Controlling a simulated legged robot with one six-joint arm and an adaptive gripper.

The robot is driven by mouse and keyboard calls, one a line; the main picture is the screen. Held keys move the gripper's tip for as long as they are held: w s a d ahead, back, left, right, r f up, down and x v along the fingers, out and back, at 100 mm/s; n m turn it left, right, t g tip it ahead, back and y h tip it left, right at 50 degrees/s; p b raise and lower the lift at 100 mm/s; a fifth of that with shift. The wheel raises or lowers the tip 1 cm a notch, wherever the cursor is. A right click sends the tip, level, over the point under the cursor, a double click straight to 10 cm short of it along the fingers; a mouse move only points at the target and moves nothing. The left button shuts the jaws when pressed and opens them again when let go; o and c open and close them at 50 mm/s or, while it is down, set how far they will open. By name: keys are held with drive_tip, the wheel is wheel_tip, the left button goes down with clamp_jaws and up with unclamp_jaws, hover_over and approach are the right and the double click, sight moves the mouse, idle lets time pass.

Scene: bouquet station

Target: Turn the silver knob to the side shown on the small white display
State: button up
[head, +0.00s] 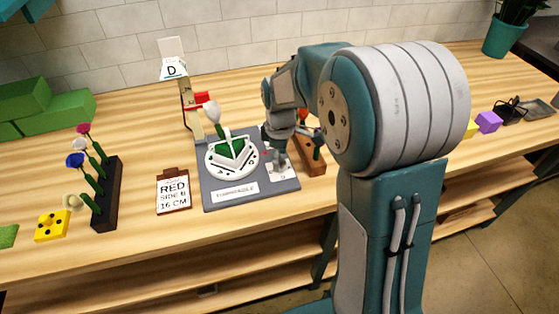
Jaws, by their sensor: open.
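The grey station board (213,199) lies on the table in the head view, with a round white dial plate (212,170) on it. A small white display (171,69) stands at the back left and reads "D". My gripper (277,158) points down over the board's right side, just above a small white marked plate (284,172). My gripper is open. I cannot make out the silver knob; the gripper hides much of that spot, and contact cannot be told.
A clipboard (174,190) reads "RED SIDE B 16 CM". A black rack (107,205) holds several flowers at left. A white flower (211,110) rises from the dial plate. A wooden block (312,160) stands close right of my gripper. Green blocks (50,108) lie at far left.

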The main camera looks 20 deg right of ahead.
wheel_tip(320, 180, up, 10)
drive_tip(key=shift+w+r, duration=0.15)
drive_tip(key=shift+r, duration=0.05)
idle(0.3)
drive_tip(key=f+m, duration=0.4)
drive_tip(key=m, duration=0.2)
drive_tip(key=f+m, duration=0.4)
drive_tip(key=m, duration=0.2)
drive_tip(key=f+m, duration=0.4)
drive_tip(key=m, duration=0.2)
drive_tip(key=shift+s+h, duration=0.2)
drive_tip(key=shift+h, duration=0.1)
clamp_jaws()
